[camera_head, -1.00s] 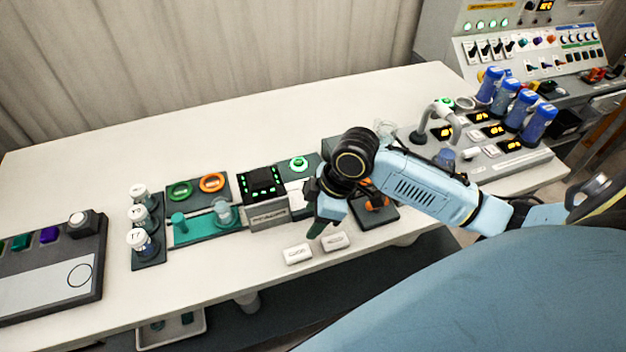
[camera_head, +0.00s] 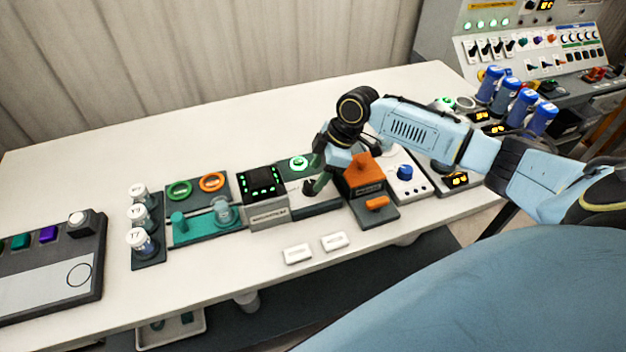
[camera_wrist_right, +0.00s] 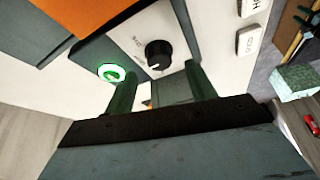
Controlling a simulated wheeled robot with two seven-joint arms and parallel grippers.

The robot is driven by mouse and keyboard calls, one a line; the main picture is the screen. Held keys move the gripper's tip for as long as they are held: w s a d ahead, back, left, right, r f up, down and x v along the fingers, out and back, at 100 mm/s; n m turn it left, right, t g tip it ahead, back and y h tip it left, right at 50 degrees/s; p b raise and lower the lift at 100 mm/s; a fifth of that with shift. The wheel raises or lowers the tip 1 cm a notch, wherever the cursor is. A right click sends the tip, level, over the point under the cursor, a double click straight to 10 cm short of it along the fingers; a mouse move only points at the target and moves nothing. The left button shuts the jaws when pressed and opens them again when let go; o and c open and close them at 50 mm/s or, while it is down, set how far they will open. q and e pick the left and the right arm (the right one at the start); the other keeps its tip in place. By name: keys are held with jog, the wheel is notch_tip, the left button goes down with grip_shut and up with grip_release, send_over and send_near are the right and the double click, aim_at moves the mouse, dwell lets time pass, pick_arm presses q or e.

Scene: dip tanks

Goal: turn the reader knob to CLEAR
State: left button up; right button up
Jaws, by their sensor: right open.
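A black knob (camera_wrist_right: 158,53) with a pale pointer mark sits on a white panel (camera_wrist_right: 138,42) in the right wrist view. Printed labels lie beside it, too small to read. My right gripper (camera_wrist_right: 160,76) is open, its two dark green fingers on either side of the knob's line, with the knob just beyond the tips. I cannot tell whether they touch it. In the head view the right gripper (camera_head: 316,176) hangs over the panel between the black box and the orange block, hiding part of that panel. My left gripper is not in view.
A green-lit ring button (camera_head: 299,163) is close to the gripper. The black box with green lights (camera_head: 262,184) stands left, the orange block (camera_head: 362,172) right. Beyond it is a blue knob (camera_head: 405,172) on a white panel. Two white labels (camera_head: 297,254) lie in front.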

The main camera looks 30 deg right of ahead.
aim_at(311, 183)
jog(key=shift+x, duration=2)
jog(key=c, duration=1)
jog(key=shift+n, duration=0.4)
jog(key=n+b, duration=0.1)
jog(key=n, duration=0.1)
jog(key=n+g+b, duration=0.2)
jog(key=n, duration=0.1)
jog(key=shift+w+n+y, duration=0.25)
jog(key=shift+n+y, duration=0.05)
jog(key=shift+y, duration=0.1)
jog(key=n+g+b, duration=0.1)
jog(key=n, duration=0.1)
jog(key=n+g+b, duration=0.1)
jog(key=n, duration=0.2)
jog(key=shift+w+n+h, duration=0.1)
jog(key=shift+n+h, duration=0.2)
jog(key=shift+b, duration=0.3)
